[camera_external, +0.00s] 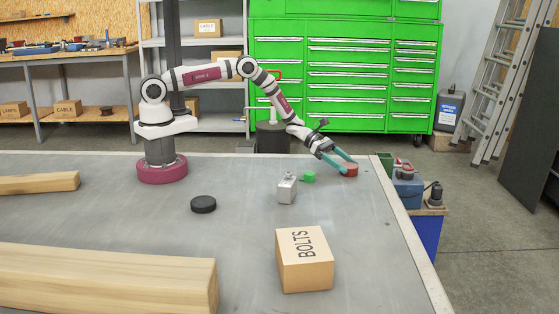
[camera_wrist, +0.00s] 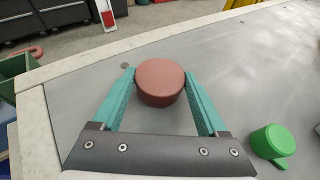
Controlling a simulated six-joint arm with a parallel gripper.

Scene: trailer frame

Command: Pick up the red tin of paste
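The red tin (camera_external: 350,170) is a short round tin standing upright near the far right edge of the grey table. It also shows between the fingers in the wrist view (camera_wrist: 160,80), with a plain brownish-red lid. My gripper (camera_external: 342,161) reaches down over it with two teal fingers. In the wrist view my gripper (camera_wrist: 160,74) has one fingertip on each side of the tin, with hardly any gap at either side. I cannot tell whether the fingers press on it. The tin appears to rest on the table.
A green object (camera_external: 309,177) lies close to the tin; it also shows in the wrist view (camera_wrist: 270,142). A grey metal block (camera_external: 287,189), a black disc (camera_external: 203,204), a BOLTS box (camera_external: 304,262) and wooden beams (camera_external: 110,280) lie on the table.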

